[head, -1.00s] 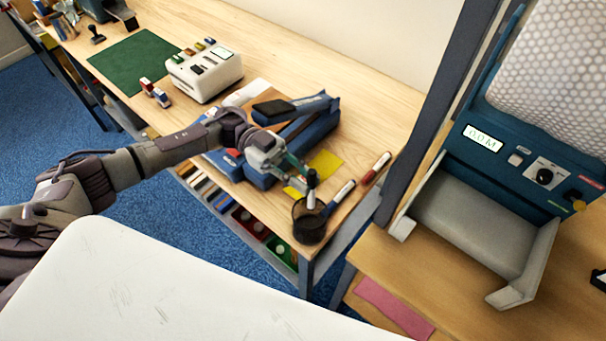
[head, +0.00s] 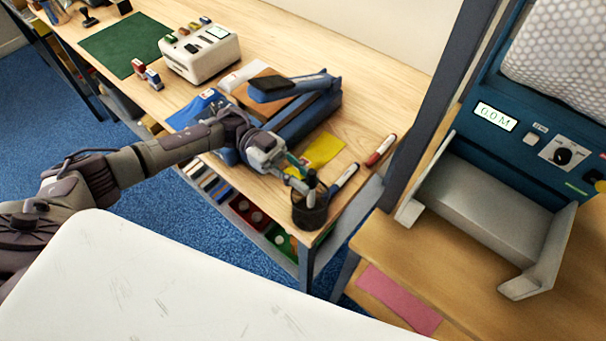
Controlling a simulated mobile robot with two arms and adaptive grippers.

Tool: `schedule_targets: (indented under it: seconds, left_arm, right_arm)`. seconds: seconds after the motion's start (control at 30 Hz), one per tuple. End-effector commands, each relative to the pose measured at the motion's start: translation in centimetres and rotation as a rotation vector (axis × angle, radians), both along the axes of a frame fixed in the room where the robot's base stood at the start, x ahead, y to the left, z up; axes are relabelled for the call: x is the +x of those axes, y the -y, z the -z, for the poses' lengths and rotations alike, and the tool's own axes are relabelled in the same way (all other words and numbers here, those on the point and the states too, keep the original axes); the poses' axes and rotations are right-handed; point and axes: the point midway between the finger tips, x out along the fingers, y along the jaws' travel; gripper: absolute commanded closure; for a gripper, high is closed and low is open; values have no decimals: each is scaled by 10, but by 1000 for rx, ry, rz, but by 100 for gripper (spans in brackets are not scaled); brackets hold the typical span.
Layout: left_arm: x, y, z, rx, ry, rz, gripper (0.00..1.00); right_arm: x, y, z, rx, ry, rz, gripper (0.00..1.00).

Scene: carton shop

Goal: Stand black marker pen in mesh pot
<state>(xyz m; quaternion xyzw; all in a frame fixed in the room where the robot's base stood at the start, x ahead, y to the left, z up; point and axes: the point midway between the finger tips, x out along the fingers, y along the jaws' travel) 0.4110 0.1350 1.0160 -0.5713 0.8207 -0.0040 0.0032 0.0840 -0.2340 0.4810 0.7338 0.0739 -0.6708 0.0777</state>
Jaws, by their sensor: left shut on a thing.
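The mesh pot (head: 309,214), dark and round, stands near the front corner of the wooden bench. My left gripper (head: 304,182) is at the pot's rim, shut on the black marker pen (head: 312,178). The pen is about upright over the pot's opening. Its lower part is hidden by the fingers and the dark mesh, and it appears to be inside the pot. I cannot tell whether it touches the bottom. My right gripper is not in view.
A white marker with a dark end (head: 344,178) and a red marker (head: 380,150) lie right of the pot. A yellow sheet (head: 327,147) and a large blue stapler-like tool (head: 308,118) are behind. A wrapping machine (head: 500,200) stands at right.

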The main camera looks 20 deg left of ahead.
Motion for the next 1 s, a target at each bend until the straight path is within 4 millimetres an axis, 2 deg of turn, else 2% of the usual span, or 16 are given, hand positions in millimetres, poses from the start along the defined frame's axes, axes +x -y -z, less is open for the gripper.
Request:
schedule_targets:
  seconds: [0.3, 0.33, 0.5, 0.8, 0.87, 1.0]
  left_arm:
    - [0, 0, 2, 0, 0, 0, 99]
    - [0, 0, 2, 0, 0, 0, 77]
    - [0, 0, 2, 0, 0, 0, 51]
    - [0, 0, 0, 0, 0, 0, 51]
    - [0, 0, -4, 0, 1, 0, 51]
    - [0, -1, -25, 1, 4, 1, 51]
  right_arm:
    - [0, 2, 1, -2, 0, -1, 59]
    - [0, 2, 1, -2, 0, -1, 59]
    - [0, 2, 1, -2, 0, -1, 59]
    - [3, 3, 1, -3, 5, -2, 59]
    - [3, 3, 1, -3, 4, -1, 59]
    - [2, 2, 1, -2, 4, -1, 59]
